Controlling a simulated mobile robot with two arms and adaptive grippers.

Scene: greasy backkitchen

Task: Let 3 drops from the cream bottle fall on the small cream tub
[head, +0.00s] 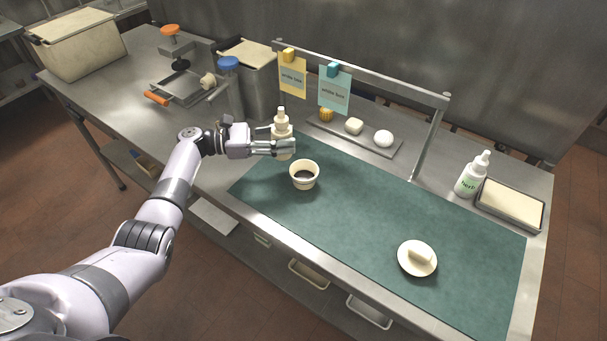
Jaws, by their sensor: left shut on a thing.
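My left gripper (286,147) is shut on the cream bottle (282,128). The bottle is upright with its nozzle up, and the fingers cover its lower part. The small cream tub (304,167) stands on the green mat (370,206), just right of and nearer than the bottle. Dark contents show inside the tub. The bottle is beside the tub in the picture, not tipped over it. Whether the bottle's base touches the surface is hard to tell. My right gripper is not in view.
A white dish (405,268) with a pale block lies on the mat at right. A white bottle with green lettering (468,183) and a tray (484,208) stand at far right. A metal rail (390,83) with hanging cards rises behind. The mat's middle is clear.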

